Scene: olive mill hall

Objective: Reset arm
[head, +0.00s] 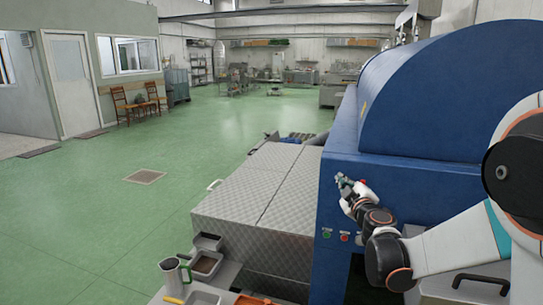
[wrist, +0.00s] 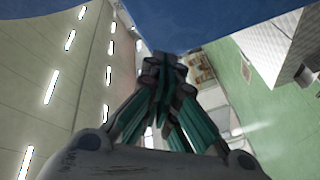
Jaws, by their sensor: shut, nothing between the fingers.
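My gripper (head: 345,183) is at the end of my white arm, on the right of the head view, in front of the big blue machine (head: 425,95). In the wrist view, my gripper (wrist: 163,62) points away from the camera with its dark and green fingers together at the tips. The fingers are shut and hold nothing. The wrist view is tilted, with the blue machine's edge (wrist: 200,22) along the top.
Grey metal covers (head: 265,190) lie left of the blue machine. A metal jug (head: 173,275) and small trays (head: 205,262) stand at the bottom. Green and red buttons (head: 344,238) sit on the machine's front. Open green floor (head: 120,220) extends left; chairs (head: 135,103) stand by the wall.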

